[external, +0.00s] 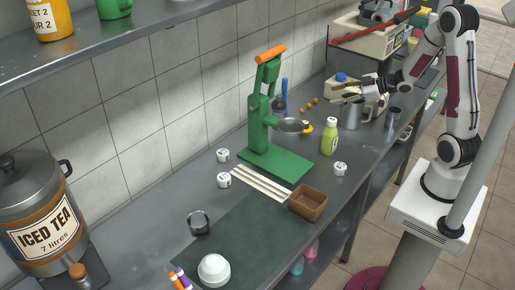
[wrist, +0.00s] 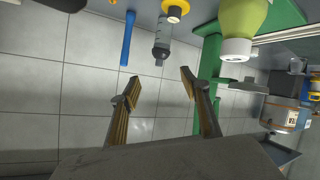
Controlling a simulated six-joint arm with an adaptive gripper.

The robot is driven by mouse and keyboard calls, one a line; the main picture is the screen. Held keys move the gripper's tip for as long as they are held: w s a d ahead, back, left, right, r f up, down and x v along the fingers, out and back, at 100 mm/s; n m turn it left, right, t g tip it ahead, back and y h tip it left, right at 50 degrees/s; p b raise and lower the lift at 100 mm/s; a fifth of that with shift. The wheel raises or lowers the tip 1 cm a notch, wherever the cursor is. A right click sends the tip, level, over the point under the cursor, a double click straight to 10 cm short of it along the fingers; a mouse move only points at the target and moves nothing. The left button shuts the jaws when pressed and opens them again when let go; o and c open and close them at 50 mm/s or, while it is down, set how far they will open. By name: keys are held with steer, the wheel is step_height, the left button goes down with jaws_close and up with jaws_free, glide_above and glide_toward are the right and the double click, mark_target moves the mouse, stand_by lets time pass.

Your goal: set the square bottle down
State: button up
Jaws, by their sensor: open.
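A yellow-green bottle (external: 329,137) with a pale cap stands upright on the metal counter, right of the green press. I cannot tell for sure whether it is the square bottle. In the wrist view, which looks upside down, a green bottle (wrist: 242,20) with a white cap shows at the top right, outside my fingers. My gripper (external: 364,85) is above the far part of the counter, behind and apart from the yellow-green bottle. In the wrist view my gripper (wrist: 159,76) is open, with its two fingers apart and nothing held between them.
A metal jug (external: 352,111) and a dark metal cup (external: 393,117) stand near my gripper. The green press (external: 262,125) stands left of the bottle. A white-lidded jar (external: 340,169) and a brown box (external: 308,202) are nearer. A cream box with a blue top (external: 341,84) is behind.

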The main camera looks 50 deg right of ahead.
steer(key=s+a+t+y, duration=0.1)
steer(key=s+a+y, duration=0.3)
steer(key=s+y, duration=0.4)
steer(key=shift+s+f+n+t+y, duration=0.3)
steer(key=shift+s+n+t+y, duration=0.1)
steer(key=shift+y, duration=0.5)
steer(key=shift+f, duration=0.1)
glide_toward(332, 123)
steer(key=shift+w, duration=1.35)
steer(key=shift+w+a+f, duration=0.35)
steer(key=shift+w+a, duration=0.25)
steer(key=shift+a, duration=0.05)
steer(key=shift+x, duration=2.9)
steer(key=shift+c, duration=0.4)
